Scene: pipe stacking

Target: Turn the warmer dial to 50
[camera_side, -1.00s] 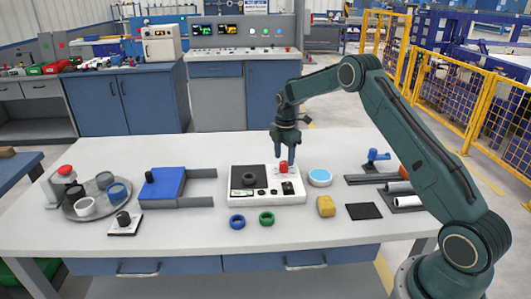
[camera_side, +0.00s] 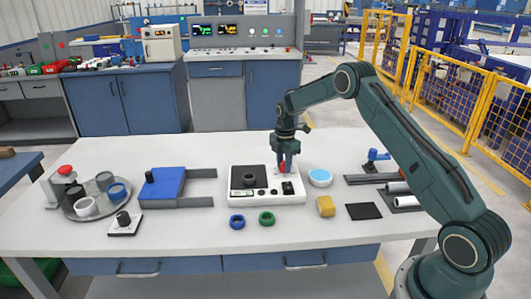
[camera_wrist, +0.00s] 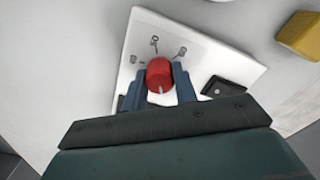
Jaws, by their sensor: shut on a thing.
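The warmer (camera_side: 240,197) is a white box with a dark square top plate, standing on the table. Its red dial (camera_side: 282,168) is at the box's upper right in the side view, partly hidden by my fingers. In the wrist view the red dial (camera_wrist: 159,74) has a pale pointer mark on its side toward my gripper, and printed marks curve around its far side. My gripper (camera_wrist: 161,84) points down over the warmer with its blue fingers shut on the dial from both sides. The gripper also shows in the side view (camera_side: 285,163).
A black rocker switch (camera_side: 288,187) is beside the dial. A yellow block (camera_side: 326,206), a white-and-blue round dish (camera_side: 320,177) and a black mat (camera_side: 364,211) lie to the right. A blue ring (camera_side: 237,222) and a green ring (camera_side: 267,218) lie in front. A blue box (camera_side: 163,187) is left.

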